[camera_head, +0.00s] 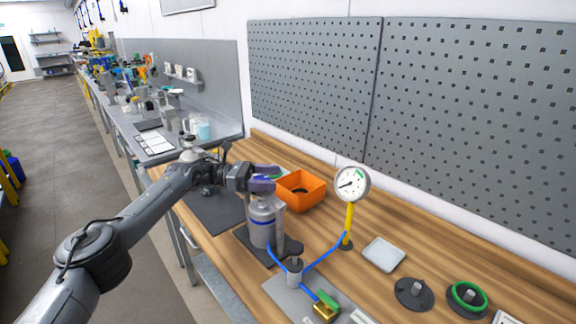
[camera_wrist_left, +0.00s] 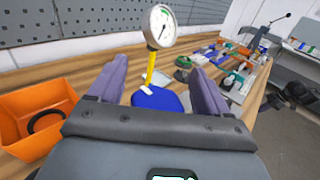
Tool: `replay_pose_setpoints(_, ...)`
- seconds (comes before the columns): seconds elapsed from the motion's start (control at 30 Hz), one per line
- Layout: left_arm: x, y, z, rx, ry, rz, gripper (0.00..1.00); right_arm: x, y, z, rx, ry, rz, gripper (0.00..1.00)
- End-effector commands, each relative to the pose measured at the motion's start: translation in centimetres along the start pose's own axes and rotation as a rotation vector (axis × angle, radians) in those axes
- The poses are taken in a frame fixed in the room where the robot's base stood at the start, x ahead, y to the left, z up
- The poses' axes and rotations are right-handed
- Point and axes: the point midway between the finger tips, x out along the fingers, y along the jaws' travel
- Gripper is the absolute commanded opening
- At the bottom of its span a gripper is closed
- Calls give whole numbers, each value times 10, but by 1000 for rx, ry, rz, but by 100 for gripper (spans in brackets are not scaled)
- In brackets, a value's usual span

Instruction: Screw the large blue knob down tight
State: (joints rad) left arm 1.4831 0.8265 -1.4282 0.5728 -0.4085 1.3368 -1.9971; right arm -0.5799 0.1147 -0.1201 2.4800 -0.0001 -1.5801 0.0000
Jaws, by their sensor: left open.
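The large blue knob (camera_wrist_left: 158,98) shows in the left wrist view between the two purple fingers, with visible space on both sides. A small white mark sits on its far edge. My left gripper (camera_head: 275,179) is open above the grey cylinder (camera_head: 262,228) in the head view; its fingers (camera_wrist_left: 158,78) also show in the left wrist view. In the head view the fingers hide most or all of the knob. Whether the knob sits fully down on the cylinder cannot be seen. My right gripper is not in view.
An orange bin (camera_head: 300,190) with a dark ring inside stands close behind the gripper. A pressure gauge (camera_head: 352,184) on a yellow post stands to the right. Blue hoses, a small grey cylinder (camera_head: 294,271) and a brass padlock-like part (camera_head: 326,309) lie in front.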

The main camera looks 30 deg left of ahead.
Motion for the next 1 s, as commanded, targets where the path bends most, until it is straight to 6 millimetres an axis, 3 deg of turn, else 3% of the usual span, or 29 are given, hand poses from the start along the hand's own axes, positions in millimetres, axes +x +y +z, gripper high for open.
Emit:
replay_pose_setpoints(0.23, 1, -1, 40, 6, -3, -2, 78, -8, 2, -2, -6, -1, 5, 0)
replay_pose_setpoints(0.7, 74, -39, 84, 3, -2, -4, 78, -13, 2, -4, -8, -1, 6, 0)
replay_pose_setpoints(1.0, 100, -52, 101, 2, -1, -2, 78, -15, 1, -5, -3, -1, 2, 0)
